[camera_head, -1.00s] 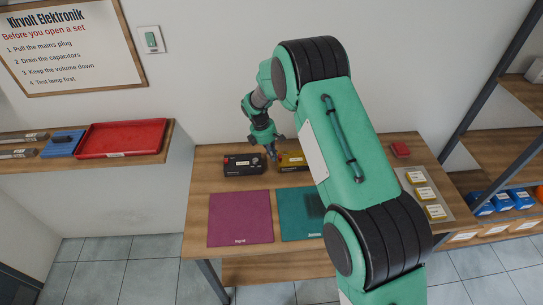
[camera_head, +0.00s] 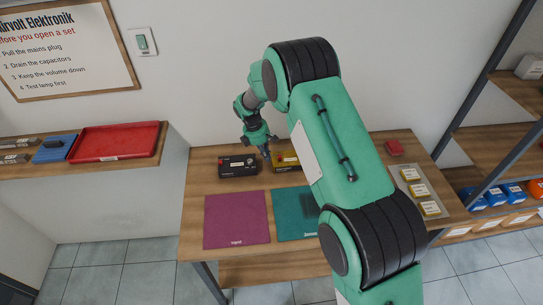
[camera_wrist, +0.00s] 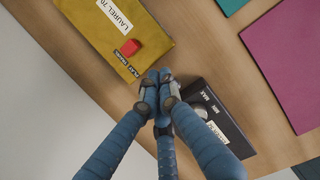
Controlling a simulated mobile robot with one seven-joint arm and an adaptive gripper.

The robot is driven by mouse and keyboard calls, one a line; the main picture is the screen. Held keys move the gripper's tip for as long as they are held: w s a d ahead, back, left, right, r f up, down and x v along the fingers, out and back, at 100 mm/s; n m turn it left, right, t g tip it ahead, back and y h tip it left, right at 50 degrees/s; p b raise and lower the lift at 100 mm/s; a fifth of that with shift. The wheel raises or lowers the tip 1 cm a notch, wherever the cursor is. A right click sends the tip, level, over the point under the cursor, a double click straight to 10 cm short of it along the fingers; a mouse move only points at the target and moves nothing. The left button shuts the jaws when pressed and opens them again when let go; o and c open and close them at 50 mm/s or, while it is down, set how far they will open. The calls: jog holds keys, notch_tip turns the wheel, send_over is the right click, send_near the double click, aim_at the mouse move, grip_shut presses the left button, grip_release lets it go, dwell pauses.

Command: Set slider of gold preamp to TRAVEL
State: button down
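The gold preamp (camera_head: 284,160) lies on the table in the head view, its right part hidden by my arm. In the wrist view the gold preamp (camera_wrist: 105,30) carries a white LAUREL 70 label and a red slider knob (camera_wrist: 129,47) near a black PLAY/TRAVEL label (camera_wrist: 122,66). I cannot tell which mark the knob stands at. My gripper (camera_wrist: 158,76) has its blue fingertips together, with nothing seen between them. In the wrist view the tips appear just beside the preamp's labelled edge, apart from the knob. The gripper (camera_head: 266,152) also shows in the head view.
A black box (camera_head: 238,166) with a MIN/MAX dial label stands close left of the gold preamp. A purple mat (camera_head: 236,219) and a teal mat (camera_head: 293,222) lie in front. A small red box (camera_head: 394,148) and yellow boxes (camera_head: 418,189) are at the right.

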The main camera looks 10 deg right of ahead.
jog(key=a+v, duration=0.1)
jog(key=v, duration=0.9)
jog(key=shift+b, duration=0.3)
jog(key=s+d+r+m+t+y+b, duration=0.1)
jog(key=s+d+r+m+b, duration=0.4)
jog(key=s+r, duration=0.55)
jog(key=s+d+r+m+t+y+b, duration=0.1)
jog(key=s+d+r+m, duration=0.4)
jog(key=s+r, duration=0.55)
jog(key=s+d+f+m+t+b, duration=0.1)
jog(key=s+d+m+b, duration=0.2)
jog(key=s, duration=1)
jog(key=s+d+f+m+t+b, duration=0.1)
jog(key=s+m, duration=0.4)
jog(key=s, duration=0.9)
jog(key=d+t+b, duration=0.1)
jog(key=d+b, duration=0.1)
jog(key=shift+s+d+f+t+y+b, duration=0.15)
jog(key=shift+s+t+y+b, duration=0.15)
jog(key=shift+y+b, duration=0.1)
